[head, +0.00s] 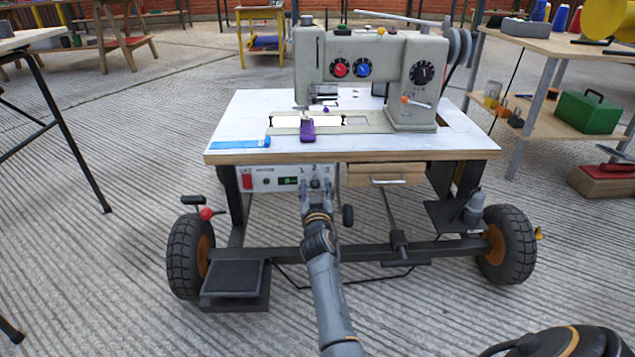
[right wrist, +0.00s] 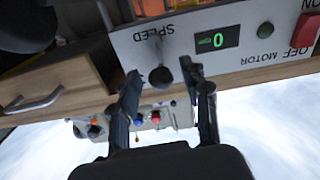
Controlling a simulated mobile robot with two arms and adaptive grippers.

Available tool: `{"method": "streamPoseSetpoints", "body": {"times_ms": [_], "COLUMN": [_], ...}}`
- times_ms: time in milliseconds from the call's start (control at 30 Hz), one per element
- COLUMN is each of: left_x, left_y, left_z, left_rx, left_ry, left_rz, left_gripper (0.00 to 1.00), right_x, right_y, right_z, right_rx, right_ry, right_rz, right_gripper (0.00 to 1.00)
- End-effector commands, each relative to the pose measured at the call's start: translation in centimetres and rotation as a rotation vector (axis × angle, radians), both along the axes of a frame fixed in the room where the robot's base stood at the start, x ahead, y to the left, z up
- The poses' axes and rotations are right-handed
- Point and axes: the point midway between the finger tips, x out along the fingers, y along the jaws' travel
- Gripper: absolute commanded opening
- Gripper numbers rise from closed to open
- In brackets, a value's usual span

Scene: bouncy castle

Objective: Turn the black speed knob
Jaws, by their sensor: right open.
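The black speed knob (right wrist: 161,76) sits on the white control panel (right wrist: 268,52) below the word SPEED in the upside-down right wrist view. My right gripper (right wrist: 170,84) is open, with its two fingers on either side of the knob and a gap beside it; I cannot tell whether either finger touches it. The head view shows the right gripper (head: 316,186) at the panel (head: 256,187) under the tabletop's front edge, hiding most of the knob. A small display (right wrist: 217,41) on the panel reads a green 0. My left gripper is not in view.
A sewing machine (head: 385,62) stands on the wheeled table (head: 232,112). A drawer with a metal handle (head: 388,182) is right of the panel. Pedal (head: 234,275) and wheels are below.

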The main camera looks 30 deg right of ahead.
Motion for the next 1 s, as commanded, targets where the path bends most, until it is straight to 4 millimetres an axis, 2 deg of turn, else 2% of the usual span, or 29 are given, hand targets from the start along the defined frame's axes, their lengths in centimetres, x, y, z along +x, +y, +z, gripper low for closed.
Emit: {"method": "streamPoseSetpoints", "body": {"times_ms": [300,533,1000], "left_x": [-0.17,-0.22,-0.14], "left_y": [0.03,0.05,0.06], "left_z": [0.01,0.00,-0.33], "left_rx": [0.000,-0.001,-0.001], "left_ry": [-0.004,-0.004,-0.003], "left_rz": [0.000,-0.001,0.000], "left_gripper": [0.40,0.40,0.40], "right_x": [0.05,0.05,0.25], "right_y": [0.08,0.06,0.39], "right_z": [0.03,0.02,-0.05], "right_rx": [0.000,0.000,-0.084], "right_ry": [0.000,0.000,0.050], "right_rz": [0.000,0.000,0.001], "right_gripper": [0.47,0.00,0.00]}}
